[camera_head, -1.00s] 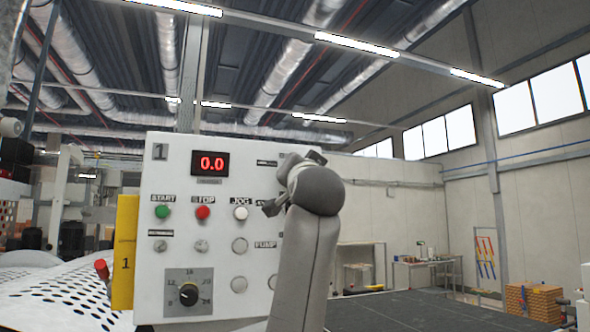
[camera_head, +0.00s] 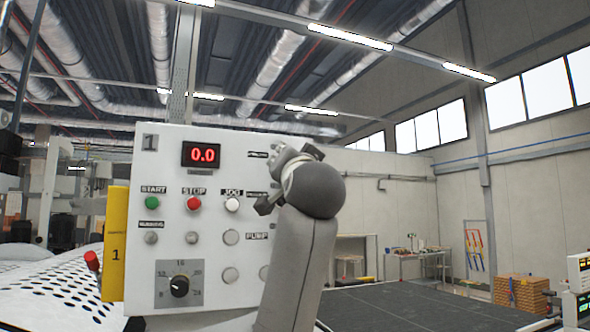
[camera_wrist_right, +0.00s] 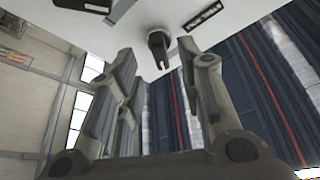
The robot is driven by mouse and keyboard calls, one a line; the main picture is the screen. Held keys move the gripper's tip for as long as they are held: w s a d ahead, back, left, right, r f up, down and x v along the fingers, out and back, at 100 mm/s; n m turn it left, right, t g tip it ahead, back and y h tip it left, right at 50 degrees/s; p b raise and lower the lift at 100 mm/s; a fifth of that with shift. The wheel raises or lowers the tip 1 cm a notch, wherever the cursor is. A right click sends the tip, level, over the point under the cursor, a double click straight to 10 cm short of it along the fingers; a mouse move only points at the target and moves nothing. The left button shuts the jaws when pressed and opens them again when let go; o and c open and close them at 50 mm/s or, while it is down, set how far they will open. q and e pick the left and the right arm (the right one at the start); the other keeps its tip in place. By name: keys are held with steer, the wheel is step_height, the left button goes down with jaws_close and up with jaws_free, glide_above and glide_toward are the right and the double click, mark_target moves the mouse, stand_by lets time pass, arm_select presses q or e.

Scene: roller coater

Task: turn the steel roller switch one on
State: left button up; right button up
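A white control panel (camera_head: 205,245) marked 1 fills the middle of the head view. My right gripper (camera_head: 275,178) is in front of its right part and hides controls there. In the right wrist view my right gripper (camera_wrist_right: 162,90) is open, its fingers apart and empty. A black switch knob (camera_wrist_right: 160,48) sticks out from the white panel face, between and beyond the fingertips; no contact shows. A small label (camera_wrist_right: 204,16) sits beside it, too blurred to read surely. I cannot tell the knob's turned position. My left gripper is not in view.
The panel bears a red 0.0 display (camera_head: 202,155), a green START button (camera_head: 152,203), a red STOP button (camera_head: 193,203), a white JOG button (camera_head: 232,204) and a dial (camera_head: 180,286). A yellow plate (camera_head: 115,243) flanks it. A dark flat bed (camera_head: 420,307) lies right.

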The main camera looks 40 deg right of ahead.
steer(key=v, duration=0.8)
steer(key=shift+s, duration=0.15)
steer(key=shift+a, duration=0.1)
